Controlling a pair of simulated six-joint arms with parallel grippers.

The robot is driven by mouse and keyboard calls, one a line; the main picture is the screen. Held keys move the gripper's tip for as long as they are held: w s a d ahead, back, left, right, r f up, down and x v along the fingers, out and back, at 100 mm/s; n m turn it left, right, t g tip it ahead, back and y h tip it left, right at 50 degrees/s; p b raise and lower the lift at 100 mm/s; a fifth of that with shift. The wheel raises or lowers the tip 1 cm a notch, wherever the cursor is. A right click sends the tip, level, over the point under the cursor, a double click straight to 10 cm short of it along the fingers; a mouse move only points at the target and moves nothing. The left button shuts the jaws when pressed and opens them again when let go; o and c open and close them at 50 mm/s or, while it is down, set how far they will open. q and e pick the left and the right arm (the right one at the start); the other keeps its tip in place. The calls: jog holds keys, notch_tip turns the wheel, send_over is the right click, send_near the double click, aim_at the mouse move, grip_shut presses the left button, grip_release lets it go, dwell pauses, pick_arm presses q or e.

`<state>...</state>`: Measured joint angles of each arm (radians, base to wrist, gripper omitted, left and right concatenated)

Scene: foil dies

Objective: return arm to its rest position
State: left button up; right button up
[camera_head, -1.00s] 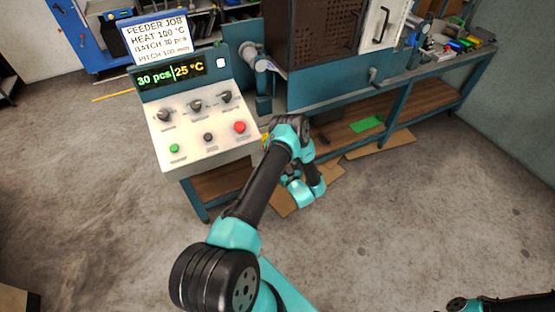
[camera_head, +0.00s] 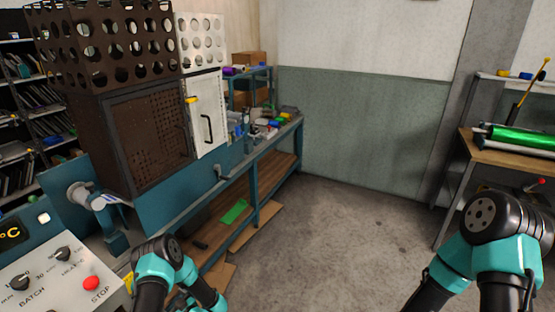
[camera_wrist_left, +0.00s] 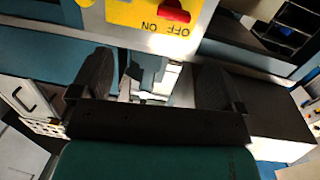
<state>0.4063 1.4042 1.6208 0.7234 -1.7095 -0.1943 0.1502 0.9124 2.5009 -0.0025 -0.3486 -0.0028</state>
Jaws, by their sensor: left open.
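My left arm (camera_head: 160,260) comes in at the lower left of the head view, beside the control panel (camera_head: 62,270). My left gripper (camera_wrist_left: 156,76) shows in the left wrist view with two dark fingers apart and nothing between them. A yellow plate (camera_wrist_left: 150,14) with a red switch marked ON and OFF lies beyond the fingers. The gripper appears apart from it. My right arm (camera_head: 490,230) shows at the lower right of the head view; its gripper is outside the picture.
A dark perforated cabinet (camera_head: 148,140) with a white handled door (camera_head: 206,115) stands on the blue bench (camera_head: 262,160). A green roll (camera_head: 520,136) lies on a wooden table (camera_head: 500,152) at the right. The grey floor (camera_head: 350,220) between is clear.

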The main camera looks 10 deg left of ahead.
pick_arm(q)
jog(key=s+d+r+m+h, duration=0.1)
jog(key=d+r+m+h, duration=0.2)
jog(key=d+m+h, duration=0.75)
jog(key=s+d+r+g+h, duration=0.3)
jog(key=s+d+h, duration=0.1)
jog(key=s+d, duration=0.4)
jog(key=s+d+r+m+g+h, duration=0.1)
jog(key=s+d+r+g+h, duration=0.2)
jog(key=s+d+h, duration=0.2)
jog(key=s+d, duration=0.3)
jog(key=s, duration=0.1)
jog(key=shift+r, duration=0.4)
